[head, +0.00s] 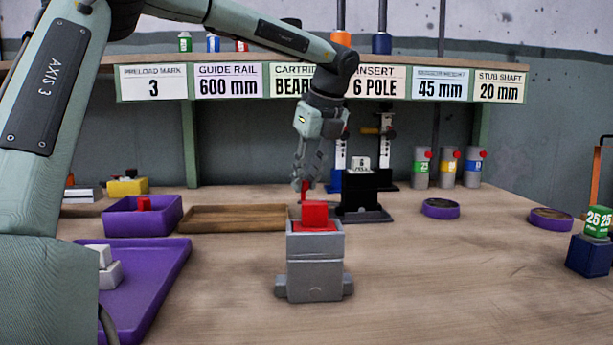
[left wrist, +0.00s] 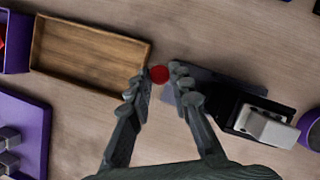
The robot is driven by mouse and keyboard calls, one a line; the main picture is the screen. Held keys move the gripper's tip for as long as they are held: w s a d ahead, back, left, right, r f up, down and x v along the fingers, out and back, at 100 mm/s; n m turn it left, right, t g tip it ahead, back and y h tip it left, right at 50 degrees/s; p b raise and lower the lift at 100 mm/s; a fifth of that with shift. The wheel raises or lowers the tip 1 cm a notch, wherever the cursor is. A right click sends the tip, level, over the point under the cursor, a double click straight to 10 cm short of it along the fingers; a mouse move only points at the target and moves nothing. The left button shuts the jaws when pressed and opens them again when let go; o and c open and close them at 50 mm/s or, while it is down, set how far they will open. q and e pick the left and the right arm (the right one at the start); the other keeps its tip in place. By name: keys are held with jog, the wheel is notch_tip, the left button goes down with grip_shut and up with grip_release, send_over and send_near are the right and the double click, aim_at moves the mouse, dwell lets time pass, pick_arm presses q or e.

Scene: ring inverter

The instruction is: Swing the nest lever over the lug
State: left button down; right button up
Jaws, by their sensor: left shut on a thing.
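My left gripper (head: 304,184) reaches down from above at the middle of the bench. Its fingers are closed on a red knob (left wrist: 159,75), which looks like the lever's handle. The knob shows as a small red piece (head: 304,191) under the fingers in the head view. Beside it on the right stands a black fixture (head: 363,207) with a pale block (head: 359,164) on top; the wrist view also shows the fixture (left wrist: 228,105) and block (left wrist: 271,127). The lever's arm and its contact with the lug are not clear. My right gripper is not in view.
A grey block with a red top (head: 315,266) stands in front. A wooden tray (head: 240,229), a purple bin (head: 130,222) and a purple tray (head: 152,290) lie left. Purple round dishes (head: 440,209) and a blue block (head: 588,256) lie right. The right foreground is clear.

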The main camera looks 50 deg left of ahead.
pick_arm(q)
jog(key=shift+s+d+n+g+p, duration=0.15)
jog(key=shift+d+n+g+p, duration=0.15)
jog(key=shift+n, duration=0.55)
jog(key=shift+s+d+n+g+p, duration=0.15)
jog(key=shift+n+g, duration=0.25)
jog(key=shift+n, duration=0.45)
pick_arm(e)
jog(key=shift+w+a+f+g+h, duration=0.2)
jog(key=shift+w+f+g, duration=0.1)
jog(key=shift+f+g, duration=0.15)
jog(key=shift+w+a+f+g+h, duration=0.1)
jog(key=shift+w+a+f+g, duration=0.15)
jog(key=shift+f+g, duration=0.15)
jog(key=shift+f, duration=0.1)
pick_arm(q)
jog(key=c, duration=1.4)
grip_release()
jog(key=shift+o, duration=0.2)
jog(key=shift+r, duration=0.1)
jog(key=v, duration=1.1)
jog(key=shift+r, duration=0.35)
jog(key=shift+d, duration=0.1)
